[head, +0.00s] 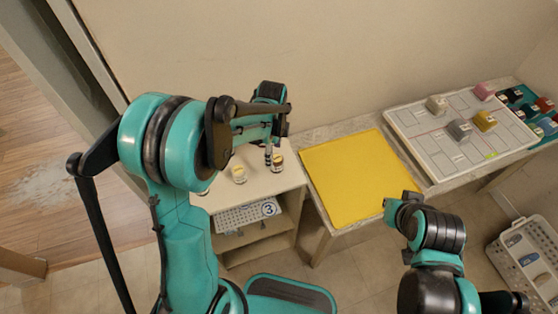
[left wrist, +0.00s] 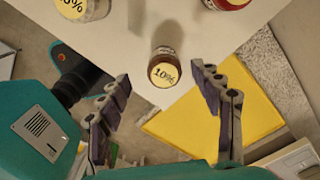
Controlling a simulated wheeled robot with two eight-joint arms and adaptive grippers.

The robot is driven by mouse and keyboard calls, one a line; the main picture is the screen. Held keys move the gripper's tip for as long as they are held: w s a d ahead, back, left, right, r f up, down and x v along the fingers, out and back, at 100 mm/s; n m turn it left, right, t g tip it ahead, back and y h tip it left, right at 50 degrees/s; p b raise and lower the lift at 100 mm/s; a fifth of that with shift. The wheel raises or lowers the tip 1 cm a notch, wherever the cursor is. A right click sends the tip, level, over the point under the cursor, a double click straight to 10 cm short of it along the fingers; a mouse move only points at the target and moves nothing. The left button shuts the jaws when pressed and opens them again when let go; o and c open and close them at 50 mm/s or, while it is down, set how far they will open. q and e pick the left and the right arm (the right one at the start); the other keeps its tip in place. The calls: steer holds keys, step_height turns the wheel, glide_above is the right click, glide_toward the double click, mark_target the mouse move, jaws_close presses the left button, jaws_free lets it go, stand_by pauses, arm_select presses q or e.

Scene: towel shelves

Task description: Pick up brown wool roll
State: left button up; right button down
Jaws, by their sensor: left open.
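No thing I can clearly name as a brown wool roll shows. A small brown jar-like thing with a round pale-yellow "10%" label (left wrist: 164,68) stands on the shelf's white top; it also shows in the head view (head: 277,165). My left gripper (head: 269,155) is open above the shelf top. In the left wrist view its two fingers reach up either side of the brown jar-like thing, apart from it, with nothing held. My right arm shows at the lower right of the head view, but its gripper does not.
A yellow mat (head: 350,175) lies on the table. A white tray (head: 420,140) holds several small blocks. A crate (head: 497,255) stands lower right.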

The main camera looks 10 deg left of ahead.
mark_target(277, 158)
arm_select(q)
steer(key=f, duration=0.1)
steer(key=f+b, duration=0.1)
steer(key=f, duration=0.1)
steer(key=d+f, duration=0.1)
steer(key=shift+w+f, duration=0.25)
steer(key=shift+f, duration=0.05)
steer(key=shift+a+f+b, duration=0.1)
steer(key=shift+f+b, duration=0.25)
steer(key=shift+f, duration=0.1)
steer(key=c, duration=1.2)
